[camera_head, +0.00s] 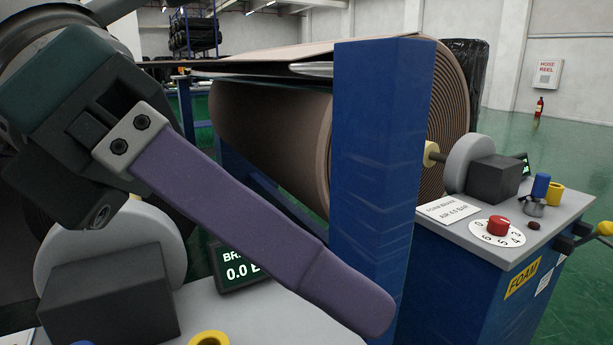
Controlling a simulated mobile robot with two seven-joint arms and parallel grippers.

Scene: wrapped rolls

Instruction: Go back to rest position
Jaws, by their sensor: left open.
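My left gripper (345,290) comes in from the left, close to the camera. One long purple finger reaches down and right from its dark body; the other finger is not clearly seen. It is open and I see nothing held. The finger covers part of the blue upright post (378,140) and part of a dark display (233,277). I cannot tell how far the finger is from the post. My right gripper is not in view.
A large brown wrapped roll (262,140) lies behind the post. At right, a blue cabinet (490,285) carries a red knob (498,225) on a numbered dial, and a small blue cylinder (541,185). A grey console top (255,315) lies below my gripper. Green floor is clear at far right.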

